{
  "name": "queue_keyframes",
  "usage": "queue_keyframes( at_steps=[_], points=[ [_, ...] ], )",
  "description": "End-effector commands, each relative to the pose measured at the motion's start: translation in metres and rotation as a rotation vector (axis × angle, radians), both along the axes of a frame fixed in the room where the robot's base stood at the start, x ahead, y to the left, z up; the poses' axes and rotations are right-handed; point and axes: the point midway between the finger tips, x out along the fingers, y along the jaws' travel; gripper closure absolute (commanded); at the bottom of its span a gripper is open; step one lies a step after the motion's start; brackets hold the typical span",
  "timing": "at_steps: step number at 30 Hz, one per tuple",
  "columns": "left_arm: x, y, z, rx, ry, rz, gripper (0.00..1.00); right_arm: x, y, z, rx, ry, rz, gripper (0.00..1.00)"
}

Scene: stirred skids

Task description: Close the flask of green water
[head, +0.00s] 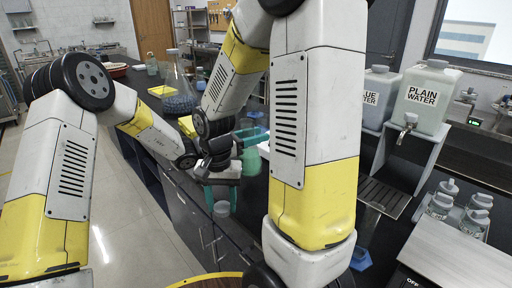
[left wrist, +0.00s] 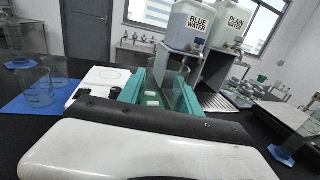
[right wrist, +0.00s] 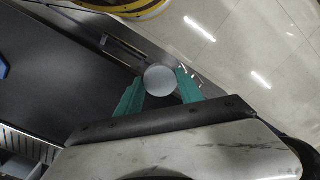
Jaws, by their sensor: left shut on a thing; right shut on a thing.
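My left gripper (head: 254,150) is shut on a clear glass vessel, which seems to be the flask of green water (left wrist: 160,96). In the left wrist view a greenish tint shows between its teal fingers (left wrist: 160,92); the flask's mouth is hard to make out. My right gripper (head: 222,196) is shut on a round grey stopper (right wrist: 160,79), held between its teal fingertips (right wrist: 160,88). The stopper also shows at the fingertips in the head view (head: 221,208), out by the bench's front edge. The stopper and the flask are apart. My left arm hides part of the bench.
Blue-water (left wrist: 195,25) and plain-water (head: 424,97) tanks stand on a raised rack. Several stoppered flasks (head: 440,203) stand at the right. A beaker (left wrist: 40,88) stands on a blue mat beside a white hotplate (left wrist: 102,80). A large conical flask (head: 178,90) stands farther back.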

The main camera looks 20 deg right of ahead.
Motion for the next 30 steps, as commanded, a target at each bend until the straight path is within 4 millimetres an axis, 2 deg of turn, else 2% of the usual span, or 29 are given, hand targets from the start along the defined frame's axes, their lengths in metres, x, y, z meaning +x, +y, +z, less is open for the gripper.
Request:
queue_keyframes(
  at_steps=[1, 3, 10, 30],
  points=[
    [0.0, 0.0, 0.014, -0.004, -0.007, 0.0, 1.0, 0.0, 0.0, 0.0, 0.0, 0.0, 0.0, 0.93],
    [0.0, 0.0, 0.027, -0.003, -0.006, 0.001, 1.0, 0.0, 0.0, 0.0, 0.0, 0.0, 0.0, 0.93],
    [0.0, 0.0, 0.055, -0.003, -0.003, 0.0, 1.0, 0.0, 0.0, 0.0, 0.0, 0.0, 0.0, 0.93],
    [0.0, 0.0, 0.06, -0.003, -0.001, 0.0, 1.0, 0.0, 0.0, 0.0, 0.0, 0.0, 0.0, 0.93]
  ],
)
